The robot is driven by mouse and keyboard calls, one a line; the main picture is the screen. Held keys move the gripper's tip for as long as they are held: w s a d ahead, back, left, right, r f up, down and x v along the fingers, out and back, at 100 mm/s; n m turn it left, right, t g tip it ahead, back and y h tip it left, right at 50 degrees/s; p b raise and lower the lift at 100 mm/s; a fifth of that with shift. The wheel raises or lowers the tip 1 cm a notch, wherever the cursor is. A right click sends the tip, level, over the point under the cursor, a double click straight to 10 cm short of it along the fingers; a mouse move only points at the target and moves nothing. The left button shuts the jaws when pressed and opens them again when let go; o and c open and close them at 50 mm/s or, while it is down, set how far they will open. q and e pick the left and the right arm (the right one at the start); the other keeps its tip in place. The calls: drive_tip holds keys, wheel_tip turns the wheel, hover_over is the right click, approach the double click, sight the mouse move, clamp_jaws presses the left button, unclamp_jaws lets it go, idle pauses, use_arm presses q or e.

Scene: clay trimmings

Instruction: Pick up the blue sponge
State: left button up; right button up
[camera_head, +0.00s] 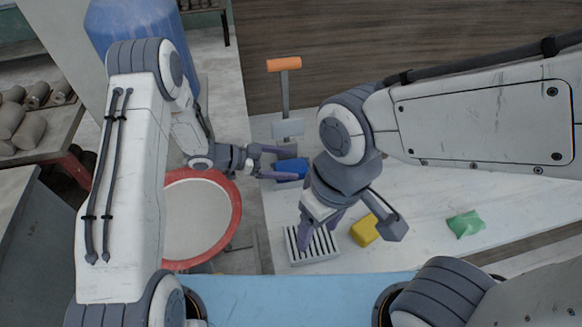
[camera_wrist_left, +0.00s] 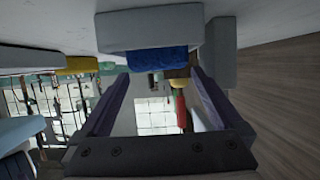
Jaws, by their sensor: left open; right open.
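The blue sponge (camera_head: 291,168) lies on the pale work surface (camera_head: 420,190), near its left edge in the head view. My left gripper (camera_head: 292,163) is open, with its fingers pointing right toward the sponge, one beyond it and one on its near side. Whether they touch it I cannot tell. In the left wrist view the blue sponge (camera_wrist_left: 158,60) shows at the top middle, beyond the open fingers of my left gripper (camera_wrist_left: 158,78). My right gripper (camera_head: 318,230) is open, pointing down above the slatted white rack (camera_head: 312,246).
A yellow block (camera_head: 364,230) and a green item (camera_head: 466,224) lie on the surface to the right. A scraper with an orange handle (camera_head: 284,64) lies behind the sponge. A red-rimmed basin (camera_head: 198,215) stands left. My right arm covers much of the surface's back.

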use_arm(q)
drive_tip(key=shift+x, duration=1.4)
drive_tip(key=shift+a, duration=0.1)
drive_tip(key=c, duration=1.4)
drive_tip(key=shift+c, duration=0.2)
drive_tip(key=shift+r, duration=0.15)
